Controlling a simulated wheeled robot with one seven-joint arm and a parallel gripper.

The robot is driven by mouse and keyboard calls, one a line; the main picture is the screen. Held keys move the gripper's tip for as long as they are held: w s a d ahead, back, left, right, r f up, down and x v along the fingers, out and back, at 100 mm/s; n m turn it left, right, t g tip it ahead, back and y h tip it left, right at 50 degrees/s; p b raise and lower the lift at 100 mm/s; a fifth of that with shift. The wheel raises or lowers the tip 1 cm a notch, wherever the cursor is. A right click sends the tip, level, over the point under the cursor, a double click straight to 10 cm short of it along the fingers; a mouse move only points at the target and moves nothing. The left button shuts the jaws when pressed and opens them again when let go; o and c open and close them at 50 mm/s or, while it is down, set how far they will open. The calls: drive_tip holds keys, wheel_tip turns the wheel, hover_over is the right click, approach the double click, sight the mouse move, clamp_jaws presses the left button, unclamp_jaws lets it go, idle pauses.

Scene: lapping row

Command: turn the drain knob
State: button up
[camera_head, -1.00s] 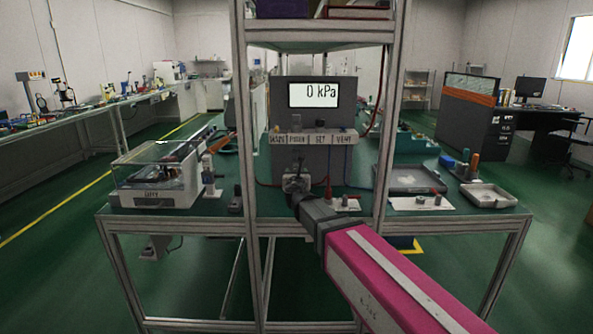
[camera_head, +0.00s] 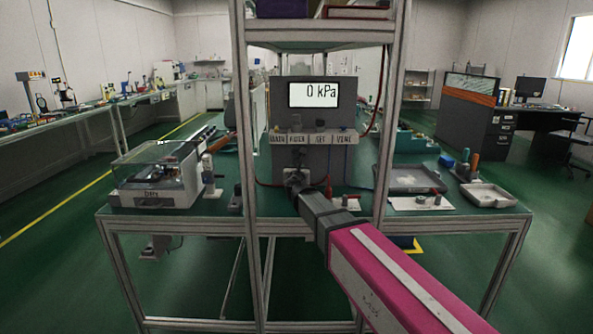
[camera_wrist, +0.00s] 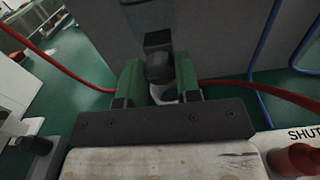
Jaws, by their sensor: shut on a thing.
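A grey box (camera_head: 340,118) with a display reading 0 kPa stands on the green bench. A dark knob (camera_wrist: 158,42) projects from its lower front in the wrist view, which I take to be the drain knob. My gripper (camera_wrist: 158,66) is shut on this knob, with one green finger on each side. In the head view my gripper (camera_head: 296,177) is at the lower front of the box, below the row of labels (camera_head: 315,139). It hides most of the knob there, so I cannot tell the knob's angle from that view.
Frame posts (camera_head: 389,130) stand on both sides of the box. A red hose (camera_wrist: 250,87) and a blue hose (camera_wrist: 262,45) run close by. A red part (camera_wrist: 295,158) sits right of my gripper.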

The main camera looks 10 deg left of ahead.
drive_tip(key=shift+m, duration=0.5)
drive_tip(key=o, duration=0.9)
drive_tip(key=shift+o, duration=0.2)
drive_tip(key=shift+s, duration=0.1)
drive_tip(key=v, duration=1)
drive_tip(key=shift+s, duration=0.35)
